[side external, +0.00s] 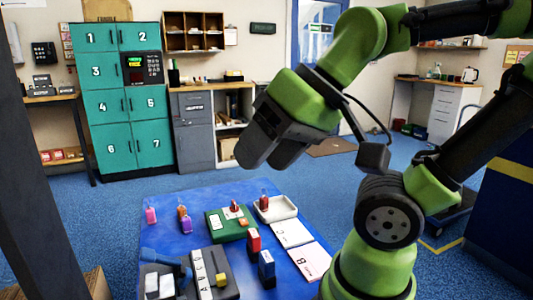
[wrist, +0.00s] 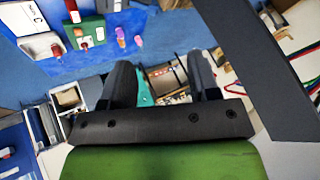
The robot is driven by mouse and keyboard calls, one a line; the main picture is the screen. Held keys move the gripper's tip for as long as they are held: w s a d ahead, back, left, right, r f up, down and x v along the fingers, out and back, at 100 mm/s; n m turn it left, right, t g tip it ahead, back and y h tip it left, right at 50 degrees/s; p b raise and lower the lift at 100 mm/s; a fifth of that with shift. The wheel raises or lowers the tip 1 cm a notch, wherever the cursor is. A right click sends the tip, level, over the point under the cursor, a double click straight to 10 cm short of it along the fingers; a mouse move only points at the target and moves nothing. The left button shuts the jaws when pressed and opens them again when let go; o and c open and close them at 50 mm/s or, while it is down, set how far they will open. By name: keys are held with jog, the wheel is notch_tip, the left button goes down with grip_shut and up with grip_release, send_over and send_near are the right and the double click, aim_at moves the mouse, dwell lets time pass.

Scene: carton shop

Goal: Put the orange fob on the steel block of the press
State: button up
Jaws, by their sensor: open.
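An orange fob (side external: 182,210) stands on the blue table just behind a purple fob (side external: 187,226) in the side view. In the wrist view the orange fob (wrist: 119,32) is small, beside the purple one. The press seems to be the grey device with a blue lever (side external: 165,259) at the table's near left. Pale blocks (side external: 152,284) show by it; I cannot tell which part is the steel block. My gripper (side external: 255,152) is high above the table's far side, tilted, apart from everything. In the wrist view my gripper (wrist: 160,78) has its fingers apart and empty.
A pink fob (side external: 150,216) stands at the left. Teal lockers (side external: 125,105) stand behind.

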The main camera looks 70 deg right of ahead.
jog(key=shift+s, duration=0.2)
jog(key=m+g+h, duration=0.2)
jog(key=g+h, duration=0.1)
jog(key=h, duration=0.1)
send_over(181, 207)
jog(key=s+a, duration=0.2)
jog(key=s, duration=0.1)
notch_tip(181, 207, down, 22)
jog(key=shift+d+x, duration=0.2)
jog(key=shift+x, duration=2.95)
